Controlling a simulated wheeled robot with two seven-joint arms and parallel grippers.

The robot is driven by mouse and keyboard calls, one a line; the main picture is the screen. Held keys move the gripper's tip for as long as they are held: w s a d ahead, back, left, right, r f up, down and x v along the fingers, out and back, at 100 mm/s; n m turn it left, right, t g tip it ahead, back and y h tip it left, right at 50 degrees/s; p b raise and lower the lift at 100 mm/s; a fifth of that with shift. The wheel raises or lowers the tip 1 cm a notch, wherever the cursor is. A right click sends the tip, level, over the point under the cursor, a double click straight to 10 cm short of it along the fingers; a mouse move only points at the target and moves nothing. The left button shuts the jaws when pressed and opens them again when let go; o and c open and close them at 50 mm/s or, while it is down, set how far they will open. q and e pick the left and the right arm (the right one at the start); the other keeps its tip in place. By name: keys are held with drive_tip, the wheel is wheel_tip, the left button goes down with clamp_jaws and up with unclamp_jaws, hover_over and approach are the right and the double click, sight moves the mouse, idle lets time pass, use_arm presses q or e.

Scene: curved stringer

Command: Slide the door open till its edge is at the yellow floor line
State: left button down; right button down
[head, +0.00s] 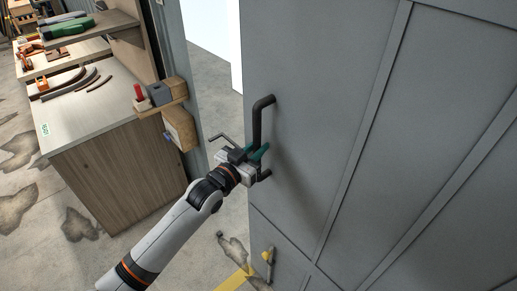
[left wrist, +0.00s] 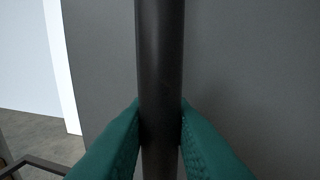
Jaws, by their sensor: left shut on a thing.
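The grey door (head: 320,110) fills the right of the head view, with raised diagonal and upright strips. Its dark bar handle (head: 258,122) stands near its left edge. My left gripper (head: 258,153) is shut on the lower part of the handle. In the left wrist view the green fingertips press on both sides of the dark handle bar (left wrist: 160,60), with the grey door (left wrist: 240,70) behind. A yellow floor line (head: 236,280) shows at the bottom, left of the door's lower edge; part of it is cut off. My right gripper is not in view.
A gap left of the door shows floor and a white wall (head: 208,30). A wooden cabinet (head: 120,170) with tools on top stands at the left. A small shelf with blocks (head: 162,97) juts from the door post. A small yellow-tipped fitting (head: 268,256) is low on the door.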

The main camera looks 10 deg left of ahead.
use_arm(q)
drive_tip(key=shift+d+r, duration=0.1)
drive_tip(key=shift+d, duration=0.1)
drive_tip(key=c, duration=1.5)
unclamp_jaws()
drive_tip(key=shift+s, duration=0.1)
drive_tip(key=shift+o, duration=0.9)
drive_tip(key=shift+d, duration=0.1)
drive_tip(key=b+v, duration=0.3)
drive_tip(key=v, duration=0.9)
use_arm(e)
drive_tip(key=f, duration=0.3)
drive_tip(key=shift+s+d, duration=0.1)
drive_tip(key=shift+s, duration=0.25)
